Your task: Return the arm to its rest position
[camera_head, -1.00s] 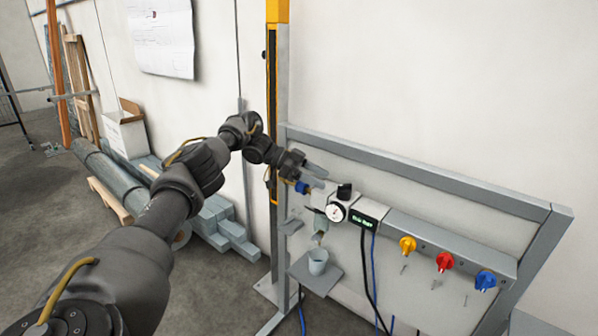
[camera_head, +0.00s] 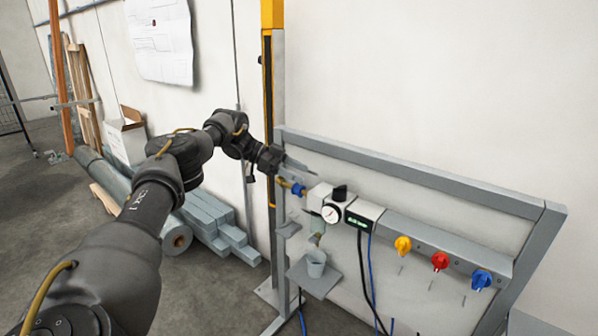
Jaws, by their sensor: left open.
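My left arm reaches in from the lower left. Its left gripper (camera_head: 297,168) is open, its grey fingers pointing right at the panel's left upright. The fingers are small in view and nothing shows between them. Just below and right of them are a brass fitting and blue ring (camera_head: 297,188) on the air line. The white valve unit with a round gauge (camera_head: 332,213) and a black knob stands to the right, apart from the fingers. My right gripper is not in view.
The grey panel frame (camera_head: 430,178) carries a green-lit display box (camera_head: 362,217) and yellow, red (camera_head: 440,261) and blue knobs. A grey cup (camera_head: 316,262) stands on a small shelf. A yellow column (camera_head: 271,14) rises behind the gripper. Grey beams (camera_head: 215,225) and rolls lie on the floor.

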